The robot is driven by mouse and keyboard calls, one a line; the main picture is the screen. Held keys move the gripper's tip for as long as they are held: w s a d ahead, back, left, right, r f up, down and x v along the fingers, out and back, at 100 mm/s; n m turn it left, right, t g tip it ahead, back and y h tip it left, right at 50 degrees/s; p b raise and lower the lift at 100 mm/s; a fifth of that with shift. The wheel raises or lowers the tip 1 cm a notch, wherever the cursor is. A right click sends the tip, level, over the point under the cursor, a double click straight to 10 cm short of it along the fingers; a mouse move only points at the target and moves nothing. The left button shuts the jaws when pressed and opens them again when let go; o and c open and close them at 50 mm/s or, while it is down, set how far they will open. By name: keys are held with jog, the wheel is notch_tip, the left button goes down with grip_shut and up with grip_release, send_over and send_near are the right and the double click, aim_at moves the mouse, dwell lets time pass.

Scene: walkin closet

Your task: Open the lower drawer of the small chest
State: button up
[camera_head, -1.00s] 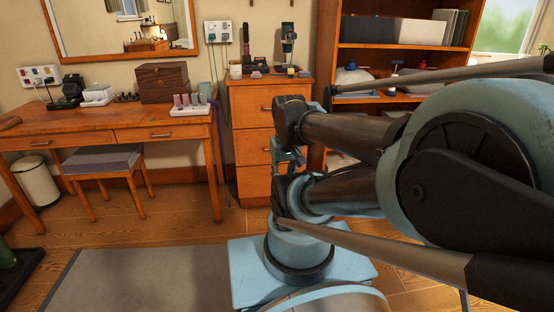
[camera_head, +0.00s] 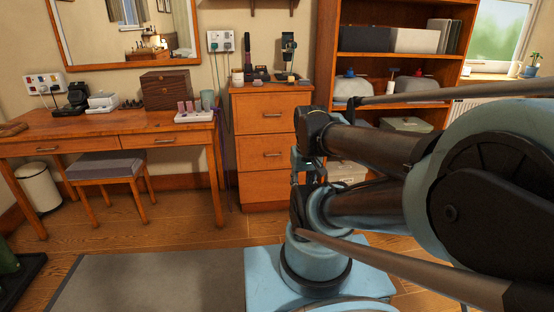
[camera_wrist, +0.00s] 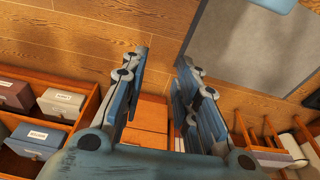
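The small chest (camera_head: 241,140) is an orange wooden unit with several stacked drawers, standing against the wall in the head view. Orange wood (camera_wrist: 148,125), probably the chest, shows below and behind the fingers.
A dressing table (camera_head: 100,125) with a grey stool (camera_head: 106,166) stands left of the chest. An open shelf unit (camera_head: 385,64) with boxes stands to its right. Bottles and small items stand on the chest top. A grey rug (camera_head: 150,285) lies on the clear wooden floor in front.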

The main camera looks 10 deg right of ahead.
jog(key=w+a+r+m+t+y, duration=0.15)
jog(key=w+r, duration=0.25)
jog(key=w, duration=0.6)
jog(key=w+a+r+m+g+y, duration=0.1)
jog(key=w+a+r+y, duration=0.15)
jog(key=w, duration=0.65)
jog(key=w+d+f+m+t+y, duration=0.2)
jog(key=w+m+y, duration=0.1)
jog(key=w, duration=1.8)
jog(key=w+d+f+m+t+y, duration=0.1)
jog(key=w+d+f+t+y, duration=0.1)
jog(key=w+d+f, duration=0.35)
jog(key=w+d+f+m+t+y, duration=0.1)
jog(key=w+d+f, duration=0.1)
jog(key=w+f, duration=0.55)
jog(key=w+d+f+m+t+y, duration=0.1)
jog(key=w+d+f+m+t, duration=0.2)
jog(key=f, duration=0.5)
jog(key=w+d+f+t+y, duration=0.1)
jog(key=w+d+f, duration=0.2)
jog(key=d+f, duration=0.3)
jog(key=f+x, duration=0.1)
jog(key=x, duration=1.7)
jog(key=shift+s+f, duration=0.25)
jog(key=shift+f, duration=0.2)
